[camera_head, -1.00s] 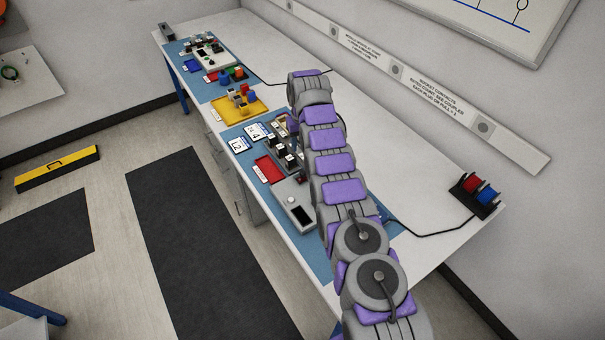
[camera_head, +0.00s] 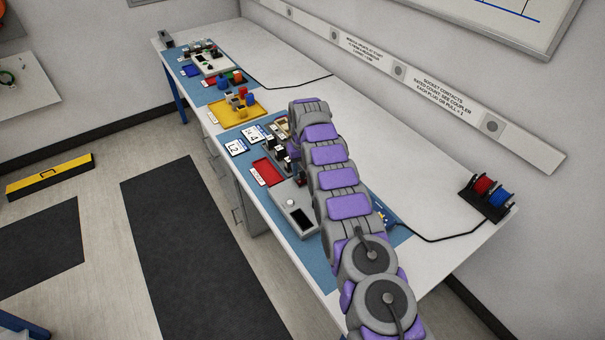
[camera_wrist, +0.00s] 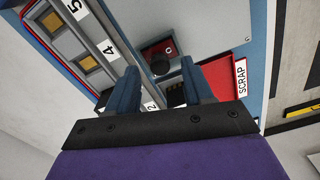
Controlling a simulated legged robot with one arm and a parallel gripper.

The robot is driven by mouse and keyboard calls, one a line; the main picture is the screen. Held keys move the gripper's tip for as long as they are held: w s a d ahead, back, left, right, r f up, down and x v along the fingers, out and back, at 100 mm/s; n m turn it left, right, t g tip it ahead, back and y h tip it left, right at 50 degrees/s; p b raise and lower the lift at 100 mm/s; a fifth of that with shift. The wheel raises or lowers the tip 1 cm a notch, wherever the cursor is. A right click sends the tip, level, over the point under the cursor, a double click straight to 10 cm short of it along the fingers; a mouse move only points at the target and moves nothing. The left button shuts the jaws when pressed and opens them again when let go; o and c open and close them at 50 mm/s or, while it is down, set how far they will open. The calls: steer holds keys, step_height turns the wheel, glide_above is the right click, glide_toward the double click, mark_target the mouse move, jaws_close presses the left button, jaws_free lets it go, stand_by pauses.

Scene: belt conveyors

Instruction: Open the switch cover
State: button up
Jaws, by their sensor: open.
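In the wrist view my gripper (camera_wrist: 159,66) is open, with two blue-grey fingers apart and nothing held between them. A dark round knob (camera_wrist: 160,65) on a small red panel (camera_wrist: 150,50) marked "0" shows between and beyond the fingertips. I cannot tell whether this is the switch or whether a cover lies over it. A grey device (camera_head: 295,212) with a white round button and a dark window lies on the blue mat in the head view. My arm hides part of the bench there, and my fingers are not clear in that view.
A red scrap tray (camera_head: 268,171) lies left of my arm; it also shows in the wrist view (camera_wrist: 228,72). A numbered rail (camera_wrist: 95,45) with square gold pads is at the wrist view's left. A yellow tray (camera_head: 238,110) holds coloured parts. Red and blue spools (camera_head: 487,190) stand at right.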

steer(key=shift+f, duration=0.9)
steer(key=shift+c, duration=0.2)
jaws_close()
